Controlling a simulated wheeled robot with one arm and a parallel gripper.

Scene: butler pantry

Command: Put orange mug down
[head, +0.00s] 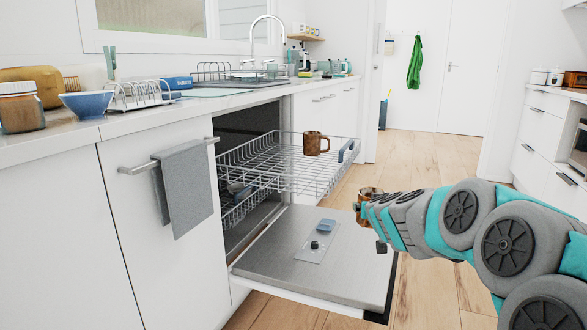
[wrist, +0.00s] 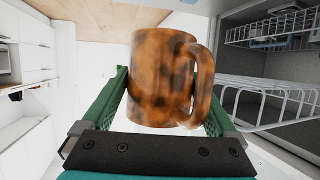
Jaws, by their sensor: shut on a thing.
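A mottled orange-brown mug (wrist: 160,75) fills the middle of the wrist view, its handle to the right. My gripper (wrist: 165,100) is shut on it, with a green finger on either side. In the head view the held mug (head: 370,192) is partly hidden behind my gripper (head: 364,212), right of the dishwasher's upper rack and above the open door. A second brown mug (head: 315,143) stands upright in that upper rack (head: 285,172).
The dishwasher door (head: 290,265) is folded down, with the upper rack pulled out above it. The counter (head: 150,120) holds a blue bowl (head: 86,104), a jar (head: 20,108) and a toast rack (head: 135,95). A grey towel (head: 184,185) hangs left. Wooden floor (head: 425,165) lies clear behind.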

